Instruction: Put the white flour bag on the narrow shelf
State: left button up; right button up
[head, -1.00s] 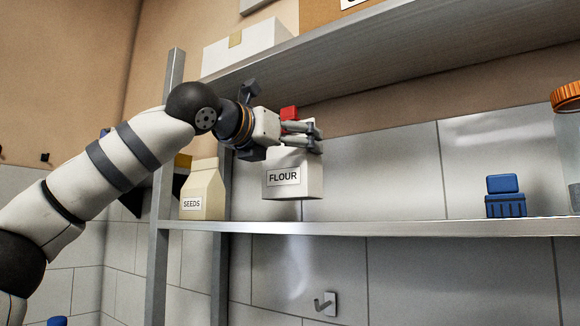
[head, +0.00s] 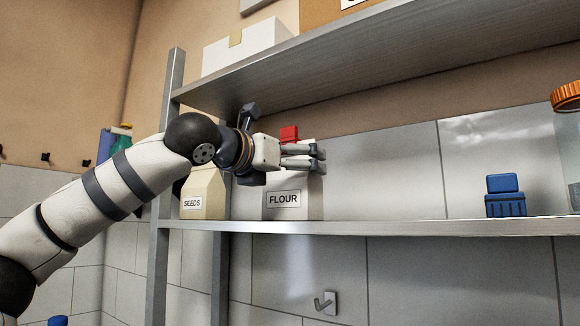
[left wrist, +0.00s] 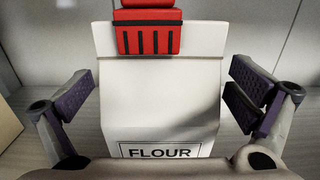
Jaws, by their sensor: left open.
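The white flour bag (head: 300,206) stands upright on the narrow shelf (head: 400,227), just right of the seeds bag. Its FLOUR label faces out. In the left wrist view the flour bag (left wrist: 160,100) sits between the two fingers, with a gap on each side. My left gripper (head: 318,157) is open around the upper part of the bag; it also shows in the left wrist view (left wrist: 165,100). My right gripper is not in view.
The tan seeds bag (head: 203,196) stands close at the left. A blue container (head: 505,196) and a jar (head: 567,130) stand farther right. The upper shelf (head: 390,55) hangs above. The shelf's middle is clear.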

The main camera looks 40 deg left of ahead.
pick_arm(q)
jog(key=shift+r, duration=0.1)
jog(key=shift+s, duration=0.35)
jog(key=s+d, duration=0.1)
jog(key=s, duration=1)
jog(key=shift+s+d, duration=0.15)
